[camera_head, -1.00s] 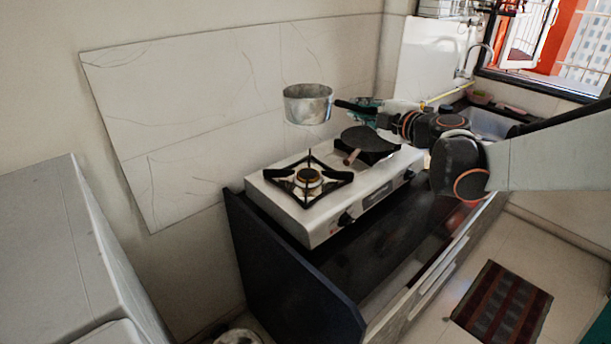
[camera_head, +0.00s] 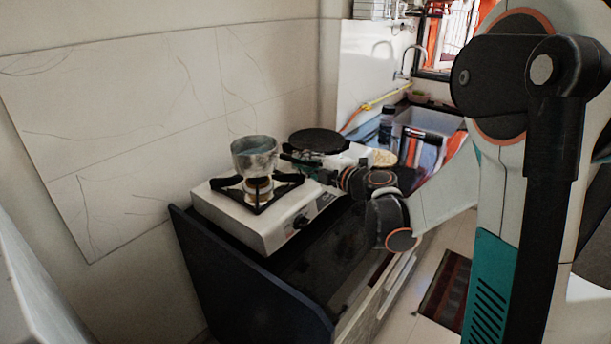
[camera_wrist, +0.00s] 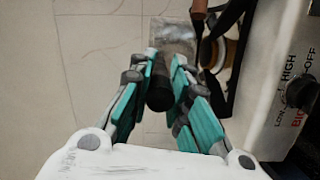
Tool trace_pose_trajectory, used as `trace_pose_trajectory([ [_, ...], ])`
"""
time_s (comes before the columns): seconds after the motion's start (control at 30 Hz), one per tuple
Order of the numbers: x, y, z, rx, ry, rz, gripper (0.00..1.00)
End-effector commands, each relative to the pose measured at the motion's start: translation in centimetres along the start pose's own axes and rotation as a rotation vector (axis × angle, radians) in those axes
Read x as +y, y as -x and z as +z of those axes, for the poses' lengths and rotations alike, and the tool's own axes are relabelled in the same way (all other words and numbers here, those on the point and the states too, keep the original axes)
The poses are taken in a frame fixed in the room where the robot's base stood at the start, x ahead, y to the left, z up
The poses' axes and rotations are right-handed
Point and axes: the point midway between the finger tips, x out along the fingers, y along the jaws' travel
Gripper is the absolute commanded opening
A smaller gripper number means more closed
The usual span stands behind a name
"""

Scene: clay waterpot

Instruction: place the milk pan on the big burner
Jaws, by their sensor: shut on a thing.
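The milk pan (camera_head: 254,160), a small grey metal pot with a dark handle, shows upright in line with the front burner (camera_head: 258,188) of the white stove (camera_head: 240,222). Its base appears slightly above the burner; I cannot tell whether it touches the grate. My gripper (camera_head: 302,163) is to the right of the pan, around its handle. In the wrist view, my teal fingers (camera_wrist: 163,66) are shut on the dark handle (camera_wrist: 160,92). The pan (camera_wrist: 176,38) lies beyond the fingertips, with black grate parts (camera_wrist: 228,50) to its right.
A flat black pan (camera_head: 318,140) sits at the stove's far side, close behind my gripper. A tiled wall (camera_head: 150,120) stands behind the stove. A sink (camera_head: 428,121) with a tap lies beyond. The dark counter (camera_head: 300,265) in front is bare.

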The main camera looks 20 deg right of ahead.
Motion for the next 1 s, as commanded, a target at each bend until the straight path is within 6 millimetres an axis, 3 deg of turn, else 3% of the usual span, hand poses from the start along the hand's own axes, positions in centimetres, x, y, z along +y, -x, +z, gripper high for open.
trace_pose_trajectory([
  [0.2, -3.0, -0.4, 0.5, 0.000, -0.001, 0.001, 0.00],
  [0.53, -3.2, -0.4, 0.6, 0.000, -0.001, 0.001, 0.00],
  [0.57, -3.1, -0.4, 0.6, 0.000, 0.000, 0.000, 0.23],
  [0.63, -3.1, -0.4, 0.5, 0.000, 0.000, 0.000, 0.37],
  [1.0, -2.9, -0.4, 0.5, 0.000, 0.000, 0.000, 0.37],
])
